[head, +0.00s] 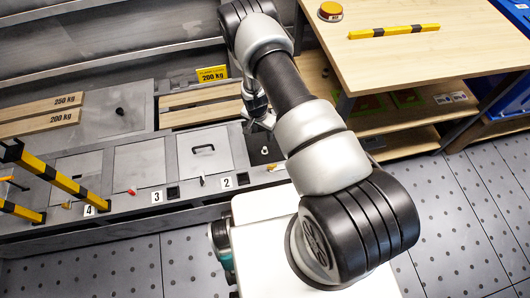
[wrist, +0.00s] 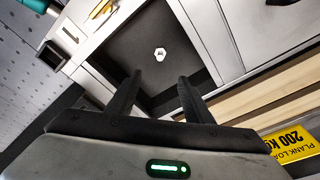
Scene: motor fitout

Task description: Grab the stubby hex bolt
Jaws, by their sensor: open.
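The stubby hex bolt (wrist: 160,54) is a small, pale metal piece. In the wrist view it lies on the dark floor of a square compartment (wrist: 135,38), apart from the walls. In the head view it is a small light spot (head: 264,150) in the dark compartment just below my gripper (head: 259,122). In the wrist view my gripper (wrist: 160,76) is open and empty. Its two dark fingers reach over the compartment, and the bolt shows just beyond the gap between the fingertips, touching neither.
A yellow plank-load sign (wrist: 298,150) and wooden planks (wrist: 240,107) lie beside the compartment. A grey lid with a black handle (head: 203,148) is to its left in the head view. Yellow-black posts (head: 50,178) stand far left; a wooden bench (head: 400,55) is right.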

